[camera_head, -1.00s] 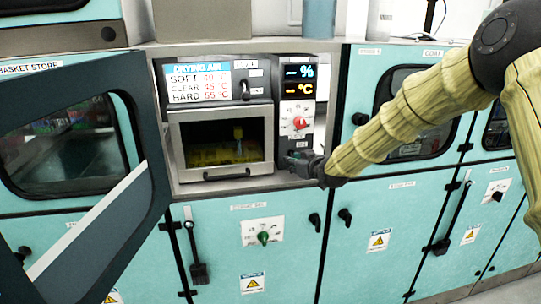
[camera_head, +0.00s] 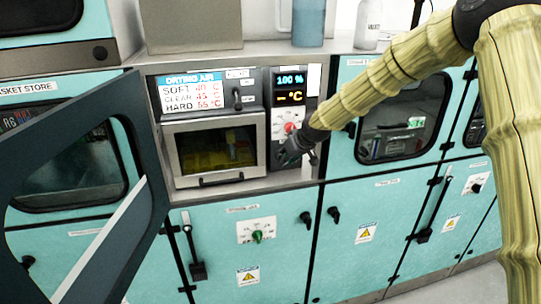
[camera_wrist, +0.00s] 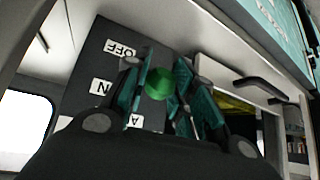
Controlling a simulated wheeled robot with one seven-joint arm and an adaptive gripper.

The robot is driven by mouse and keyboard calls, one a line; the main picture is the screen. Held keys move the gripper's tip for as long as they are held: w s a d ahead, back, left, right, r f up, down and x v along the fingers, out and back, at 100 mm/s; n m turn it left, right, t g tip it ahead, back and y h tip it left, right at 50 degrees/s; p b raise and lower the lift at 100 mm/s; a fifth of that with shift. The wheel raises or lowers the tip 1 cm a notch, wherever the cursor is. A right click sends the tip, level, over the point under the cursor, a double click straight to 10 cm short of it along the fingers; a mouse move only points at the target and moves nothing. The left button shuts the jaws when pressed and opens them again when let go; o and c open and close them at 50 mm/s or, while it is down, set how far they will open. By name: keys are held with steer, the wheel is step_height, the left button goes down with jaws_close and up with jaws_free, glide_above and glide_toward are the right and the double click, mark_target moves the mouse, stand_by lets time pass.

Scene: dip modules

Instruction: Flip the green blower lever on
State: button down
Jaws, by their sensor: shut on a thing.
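The green blower lever shows in the wrist view as a round green knob (camera_wrist: 160,84) between my finger pads. It stands in front of a dark panel with an OFF label (camera_wrist: 121,49) and a second label that reads as ON. My gripper (camera_wrist: 161,88) is shut on the knob, one teal pad on each side. In the head view my gripper (camera_head: 291,152) is at the narrow control column, below the red knob (camera_head: 290,127). There the lever is hidden behind my gripper. The display (camera_head: 290,88) above reads 100 %.
A window cabinet with a handle (camera_head: 222,180) stands left of my gripper. A dark open door (camera_head: 150,215) juts out at the left. Below is a panel with a green dial (camera_head: 257,237). Bottles (camera_head: 309,22) stand on the top ledge.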

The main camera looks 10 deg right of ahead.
steer(key=shift+w+r, duration=0.15)
steer(key=shift+r, duration=0.1)
steer(key=c, duration=1.2)
jaws_free()
steer(key=shift+o, duration=0.3)
steer(key=shift+f, duration=0.1)
steer(key=v, duration=1.2)
steer(key=shift+d, duration=0.15)
